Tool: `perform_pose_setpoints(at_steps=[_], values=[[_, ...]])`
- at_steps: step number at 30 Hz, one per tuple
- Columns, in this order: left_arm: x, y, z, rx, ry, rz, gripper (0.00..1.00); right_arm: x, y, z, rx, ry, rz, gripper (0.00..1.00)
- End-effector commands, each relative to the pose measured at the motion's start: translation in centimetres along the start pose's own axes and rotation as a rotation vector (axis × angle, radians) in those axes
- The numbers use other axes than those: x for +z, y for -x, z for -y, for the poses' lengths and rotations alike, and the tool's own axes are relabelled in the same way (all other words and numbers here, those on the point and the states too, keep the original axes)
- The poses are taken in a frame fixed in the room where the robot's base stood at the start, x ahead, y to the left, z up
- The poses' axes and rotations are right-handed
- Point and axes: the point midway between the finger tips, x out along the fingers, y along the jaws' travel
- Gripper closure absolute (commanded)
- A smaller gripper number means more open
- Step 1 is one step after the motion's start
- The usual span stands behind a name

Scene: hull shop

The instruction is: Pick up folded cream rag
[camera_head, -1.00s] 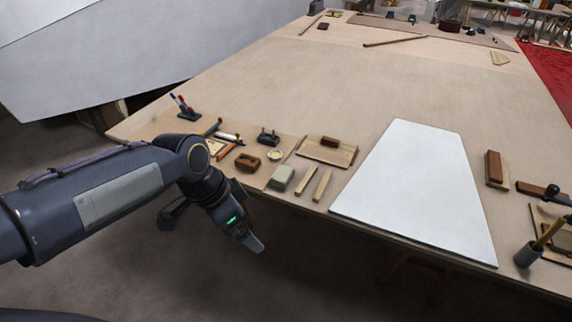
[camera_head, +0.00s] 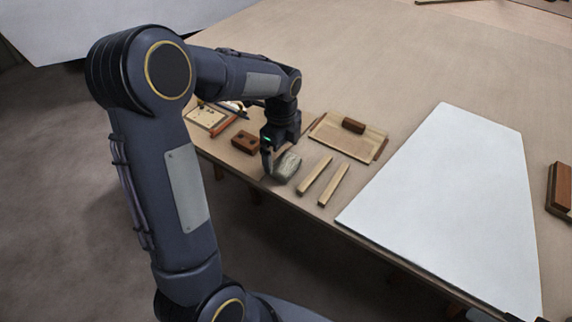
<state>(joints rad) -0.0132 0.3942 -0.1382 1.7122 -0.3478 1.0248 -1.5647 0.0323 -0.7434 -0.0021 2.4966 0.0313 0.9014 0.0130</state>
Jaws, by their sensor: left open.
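The folded cream rag (camera_head: 287,166) is a small pale, greyish bundle near the table's front edge, left of two wooden strips. My left gripper (camera_head: 273,160) is open and points down at the rag's left side. One finger shows beside the rag's left edge. The other finger is hard to make out, so I cannot tell whether the jaws straddle the rag or touch it. The rag rests on the table. I do not see my right gripper.
Two wooden strips (camera_head: 323,183) lie right of the rag. A brown block with holes (camera_head: 245,142) lies left. A wooden board (camera_head: 346,138) bearing a brown block lies behind. A large white panel (camera_head: 450,205) covers the right side. The far tabletop is mostly clear.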

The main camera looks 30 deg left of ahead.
Motion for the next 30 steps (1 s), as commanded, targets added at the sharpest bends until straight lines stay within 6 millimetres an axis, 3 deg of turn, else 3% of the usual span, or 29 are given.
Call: perform_pose_setpoints(at_steps=[7, 17, 27, 30], values=[[-0.6, -3.8, -0.1, 0.005, 0.000, -0.001, 0.00, 0.1, -0.3, -0.1, 0.000, 0.000, 0.000, 0.64], [-0.6, -4.5, 0.0, 0.000, 0.001, -0.001, 0.00, 0.1, -0.3, -0.1, 0.000, 0.000, 0.000, 0.64], [-0.6, -4.5, 0.0, 0.000, 0.001, -0.001, 0.43, 0.1, -0.3, -0.1, 0.000, 0.000, 0.000, 0.64], [-0.6, -4.4, 0.0, 0.000, 0.001, -0.001, 0.45, 0.1, -0.3, -0.1, 0.000, 0.000, 0.000, 0.64]])
